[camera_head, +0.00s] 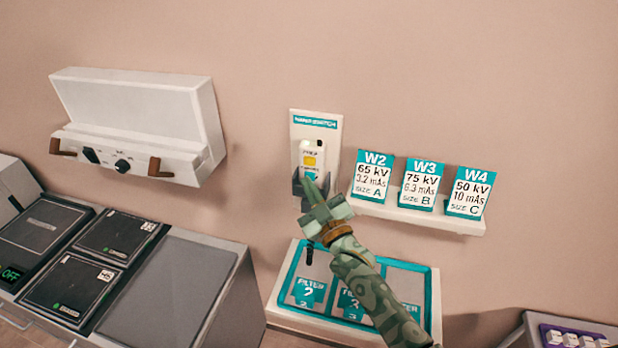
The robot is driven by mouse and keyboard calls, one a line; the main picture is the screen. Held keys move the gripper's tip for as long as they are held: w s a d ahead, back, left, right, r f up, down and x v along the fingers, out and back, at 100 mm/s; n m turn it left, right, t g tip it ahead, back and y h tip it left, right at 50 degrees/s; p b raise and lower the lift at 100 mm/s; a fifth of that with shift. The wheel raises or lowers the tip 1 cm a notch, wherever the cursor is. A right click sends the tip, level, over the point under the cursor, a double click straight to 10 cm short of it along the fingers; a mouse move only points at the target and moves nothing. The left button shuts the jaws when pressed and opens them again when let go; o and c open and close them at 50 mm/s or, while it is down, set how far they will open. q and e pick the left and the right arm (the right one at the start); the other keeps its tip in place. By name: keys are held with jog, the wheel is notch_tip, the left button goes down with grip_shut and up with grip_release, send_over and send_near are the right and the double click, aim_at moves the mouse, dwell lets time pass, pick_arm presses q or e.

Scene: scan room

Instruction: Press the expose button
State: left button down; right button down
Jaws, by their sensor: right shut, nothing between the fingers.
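A white hand switch (307,147) with a yellow button (309,161) hangs on a white wall plate (330,138) with a teal label strip. I take the yellow button to be the expose button; its small print is too blurred to read. My right gripper (311,184) comes up from the lower right, shut and empty. Its tip is just below the yellow button in the picture and covers the lower part of the switch. I cannot tell whether it touches the switch. My left gripper is not in view.
A shelf (425,218) with cards W2, W3 and W4 is right of the switch. A teal filter tray (275,299) lies below, partly behind my right arm. A white wall unit (135,110) with knobs and a dark-panelled console (180,290) stand left. Bare wall surrounds the plate above.

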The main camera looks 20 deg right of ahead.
jog(key=shift+w+d, duration=0.1)
dwell(0.5)
jog(key=shift+s+a+p, duration=0.4)
jog(key=shift+s+a, duration=0.1)
jog(key=shift+s, duration=0.2)
jog(key=s+a+p, duration=0.1)
jog(key=s, duration=0.1)
jog(key=s+a, duration=0.1)
jog(key=s, duration=0.1)
jog(key=shift+a+p, duration=0.4)
dwell(1.2)
